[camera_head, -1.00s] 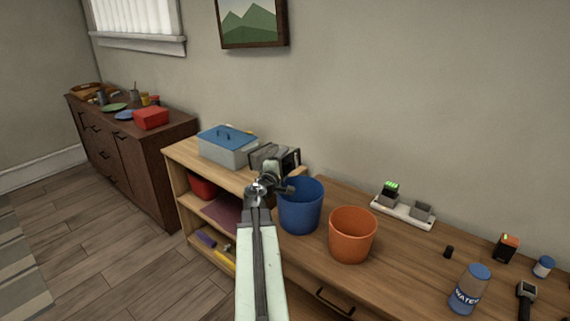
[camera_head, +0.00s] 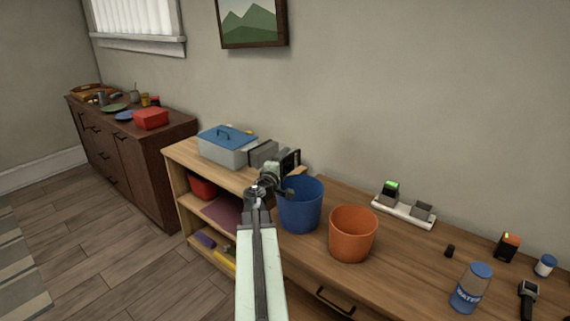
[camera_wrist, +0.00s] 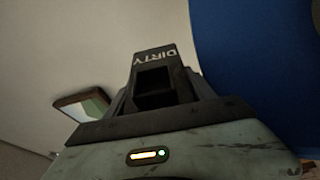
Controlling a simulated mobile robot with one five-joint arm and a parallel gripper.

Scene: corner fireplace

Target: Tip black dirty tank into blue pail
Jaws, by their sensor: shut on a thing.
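My gripper (camera_head: 272,178) is shut on the black dirty tank (camera_head: 263,153) and holds it in the air at the back left of the blue pail (camera_head: 301,212). In the wrist view the tank (camera_wrist: 165,85) shows a dark opening and the word DIRTY, upside down. The blue pail (camera_wrist: 265,60) fills the right of that view. The pail stands upright on the wooden counter, and my arm covers part of its left side. The inside of the tank is too dark to read.
An orange pail (camera_head: 353,235) stands close to the right of the blue one. A grey box with a blue lid (camera_head: 227,145) sits on the shelf unit behind the tank.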

